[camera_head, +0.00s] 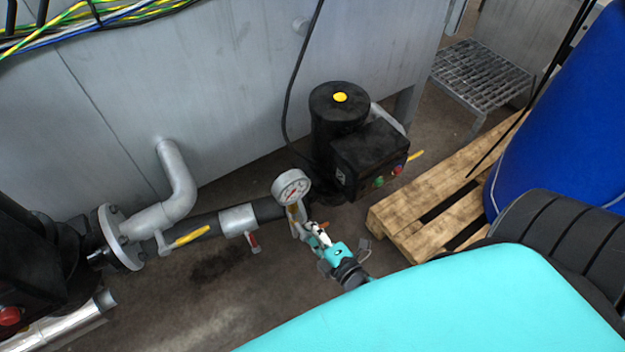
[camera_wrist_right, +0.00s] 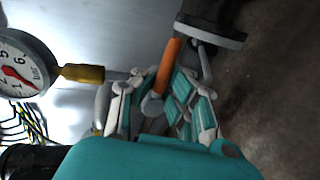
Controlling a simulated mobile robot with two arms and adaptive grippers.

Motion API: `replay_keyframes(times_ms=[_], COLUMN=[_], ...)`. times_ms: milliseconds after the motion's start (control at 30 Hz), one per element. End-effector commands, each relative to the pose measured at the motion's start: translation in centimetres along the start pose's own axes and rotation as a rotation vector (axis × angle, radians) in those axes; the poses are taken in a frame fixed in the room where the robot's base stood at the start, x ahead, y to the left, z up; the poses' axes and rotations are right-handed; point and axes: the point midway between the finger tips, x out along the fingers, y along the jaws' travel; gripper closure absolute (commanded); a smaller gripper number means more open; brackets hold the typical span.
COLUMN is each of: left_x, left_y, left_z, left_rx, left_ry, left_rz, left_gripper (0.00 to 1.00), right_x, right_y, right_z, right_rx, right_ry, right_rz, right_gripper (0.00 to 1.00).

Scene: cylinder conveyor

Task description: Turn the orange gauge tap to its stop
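The pressure gauge (camera_head: 291,186) has a round white dial and stands on the pipe in the head view. It also shows at the left of the right wrist view (camera_wrist_right: 20,68), its red needle low on the dial. The orange gauge tap (camera_wrist_right: 169,62) is a slim lever in the wrist view; its orange also shows below the gauge in the head view (camera_head: 292,213). My right gripper (camera_head: 318,234) is close beside the gauge. In the wrist view its fingers (camera_wrist_right: 168,92) stand around the lever's near end; whether they press on it is unclear. My left gripper is out of view.
A grey pipe (camera_head: 177,188) with a yellow lever (camera_head: 192,236) and a red-handled valve (camera_head: 254,242) lies to the left. A black pump motor (camera_head: 340,125) stands behind the gauge. A wooden pallet (camera_head: 420,208) and blue drum (camera_head: 555,110) are at the right.

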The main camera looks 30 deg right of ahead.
Motion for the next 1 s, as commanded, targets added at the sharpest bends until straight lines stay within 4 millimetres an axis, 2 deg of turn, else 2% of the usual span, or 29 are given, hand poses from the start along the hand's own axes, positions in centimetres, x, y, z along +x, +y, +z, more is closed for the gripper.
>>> replay_keyframes(times_ms=[33,700,900,1000], left_x=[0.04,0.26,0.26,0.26], left_y=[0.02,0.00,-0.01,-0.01], left_z=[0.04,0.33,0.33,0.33], left_rx=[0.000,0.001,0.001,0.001], left_ry=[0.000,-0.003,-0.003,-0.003], left_rz=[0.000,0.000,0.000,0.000], left_gripper=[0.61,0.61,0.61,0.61], right_x=[-0.39,-0.41,-0.30,-0.23], right_y=[-0.50,-0.39,-0.23,-0.12], right_z=[0.11,0.11,0.09,0.06], right_rx=[-0.017,-0.076,-0.073,-0.072], right_ry=[-0.007,-0.016,-0.015,-0.015], right_rz=[-0.014,-0.014,-0.010,-0.007], right_gripper=[1.00,1.00,0.73,0.64])
